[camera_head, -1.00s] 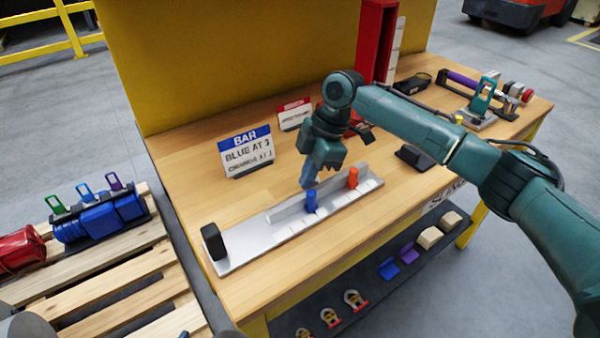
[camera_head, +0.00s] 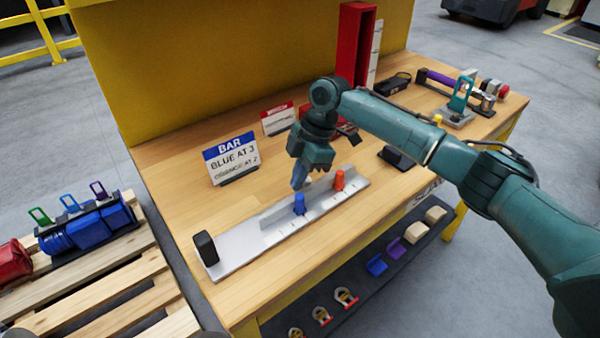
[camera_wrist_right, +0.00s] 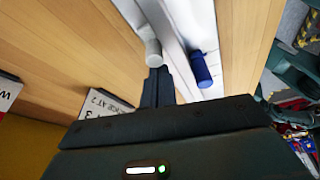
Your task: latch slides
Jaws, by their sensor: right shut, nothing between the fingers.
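A long grey bar (camera_head: 238,246) lies on the wooden bench and carries a raised rail and tick marks. A blue slide (camera_head: 299,204) stands upright near its middle, and an orange slide (camera_head: 339,180) stands farther right. My right gripper (camera_head: 298,184) points down just behind the blue slide, its fingers together and empty. In the wrist view the shut fingers (camera_wrist_right: 158,84) are beside the blue slide (camera_wrist_right: 201,69), with a visible gap. A pale round-ended part (camera_wrist_right: 153,52) is just beyond the fingertips. My left gripper is out of view.
A black block (camera_head: 206,248) stands at the bar's left end. The sign (camera_head: 232,160) behind the bar reads "BAR", "BLUE AT 3" and apparently "ORANGE AT 2". A red upright box (camera_head: 354,45) stands at the back. Bench space in front of the bar is clear.

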